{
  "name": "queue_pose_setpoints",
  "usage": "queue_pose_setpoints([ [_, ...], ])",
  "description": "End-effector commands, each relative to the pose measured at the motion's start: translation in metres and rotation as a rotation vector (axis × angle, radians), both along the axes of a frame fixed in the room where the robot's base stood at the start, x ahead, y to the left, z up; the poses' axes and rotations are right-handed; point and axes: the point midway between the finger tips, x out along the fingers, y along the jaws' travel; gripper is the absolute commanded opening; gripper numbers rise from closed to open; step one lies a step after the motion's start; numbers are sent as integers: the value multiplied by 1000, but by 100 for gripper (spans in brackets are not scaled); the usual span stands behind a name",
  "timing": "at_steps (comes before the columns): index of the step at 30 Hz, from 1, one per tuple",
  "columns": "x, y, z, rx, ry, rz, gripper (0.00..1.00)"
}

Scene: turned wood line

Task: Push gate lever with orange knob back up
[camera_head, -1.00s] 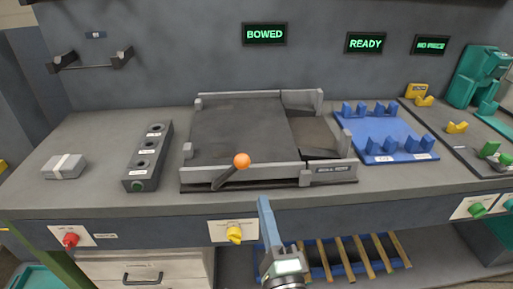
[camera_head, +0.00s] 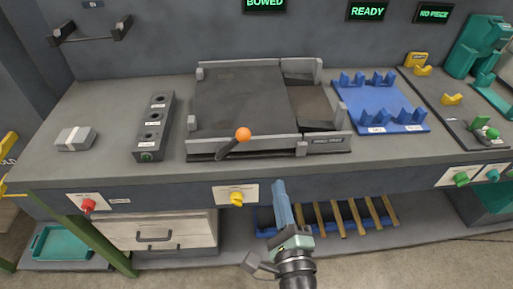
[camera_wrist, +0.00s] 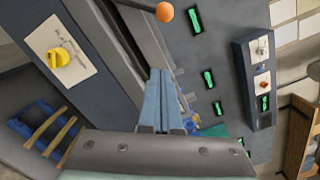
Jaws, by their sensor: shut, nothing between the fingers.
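The gate lever is a dark bar (camera_head: 231,149) with an orange knob (camera_head: 243,134) at its upper end. It sits at the front rail of the grey gate fixture (camera_head: 240,100) on the bench and leans up to the right. The orange knob also shows at the top of the wrist view (camera_wrist: 165,12). My gripper (camera_head: 280,186) has long blue fingers, shut and empty. It is in front of the bench edge, below and to the right of the knob, and apart from it. In the wrist view the closed fingers (camera_wrist: 161,75) point toward the fixture's side.
A yellow knob (camera_head: 237,199) and a red knob (camera_head: 88,205) sit on the bench's front panel. A blue cradle tray (camera_head: 375,115) stands right of the fixture, a dark block with holes (camera_head: 154,125) left of it. A rack of wooden sticks (camera_head: 345,217) lies below.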

Motion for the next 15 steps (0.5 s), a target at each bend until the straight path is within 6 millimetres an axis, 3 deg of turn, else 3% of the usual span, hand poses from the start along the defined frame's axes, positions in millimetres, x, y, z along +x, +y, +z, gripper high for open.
queue_pose_setpoints([
  [15,89,4,5,1,-3,1,0],
])
